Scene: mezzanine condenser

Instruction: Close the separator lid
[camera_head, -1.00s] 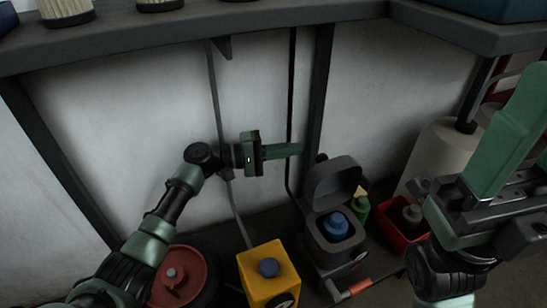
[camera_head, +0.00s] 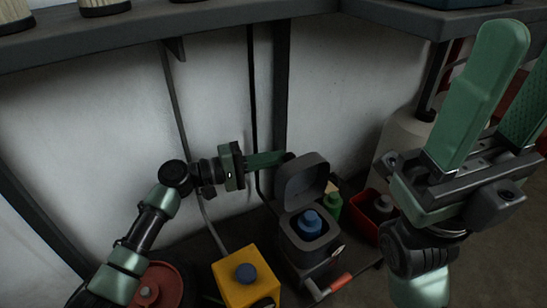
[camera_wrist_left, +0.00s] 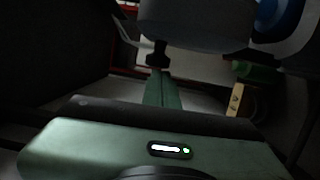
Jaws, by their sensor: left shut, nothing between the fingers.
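The separator (camera_head: 309,248) is a dark grey box low on the floor side, with a blue round part (camera_head: 309,221) inside. Its lid (camera_head: 302,181) stands raised, tilted open at the back. My left gripper (camera_head: 286,158) is shut and empty, its fingertips at the dark knob on the upper back side of the lid; I cannot tell whether they touch. In the left wrist view the green fingers (camera_wrist_left: 162,92) point at the dark knob (camera_wrist_left: 158,56) under the grey lid (camera_wrist_left: 195,24). My right gripper (camera_head: 528,55) is open and empty, raised at the right.
A yellow box (camera_head: 246,277) with a blue knob stands left of the separator. A green bottle (camera_head: 332,206) and a red bin (camera_head: 367,222) are to its right. A red-handled bar (camera_head: 341,283) lies in front. A grey shelf (camera_head: 190,38) runs above.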

